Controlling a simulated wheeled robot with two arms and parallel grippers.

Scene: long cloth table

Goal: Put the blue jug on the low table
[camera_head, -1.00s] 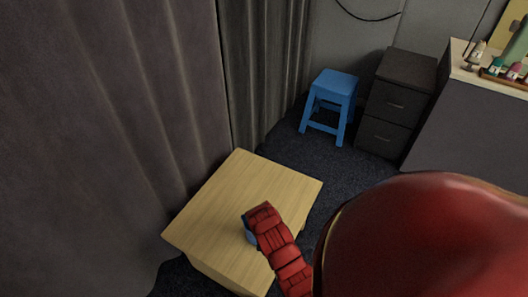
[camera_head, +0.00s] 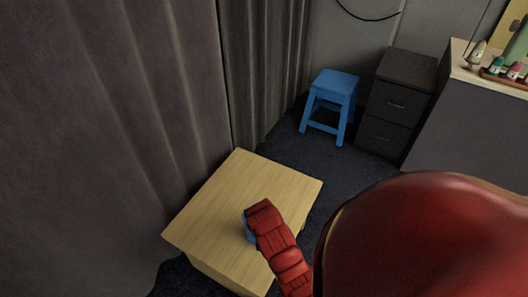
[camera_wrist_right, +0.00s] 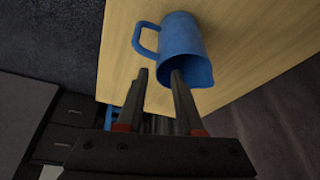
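The blue jug (camera_wrist_right: 180,45) is at the low wooden table (camera_head: 232,190), mostly hidden behind my right arm in the head view, where a sliver of it (camera_head: 248,232) shows. In the right wrist view its mouth faces the camera and its handle points left. It looks upright on the tabletop. My right gripper (camera_wrist_right: 160,76) has its fingers apart at the jug's rim. The right finger overlaps the mouth and the left finger is outside the wall. I cannot tell whether they touch it. My left gripper is not in view.
A grey curtain (camera_head: 110,120) hangs along the table's left side. A blue stool (camera_head: 331,100) and a dark drawer cabinet (camera_head: 393,105) stand behind. A white-topped counter (camera_head: 480,75) with small bottles is at the right. Bare tabletop surrounds the jug's far side.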

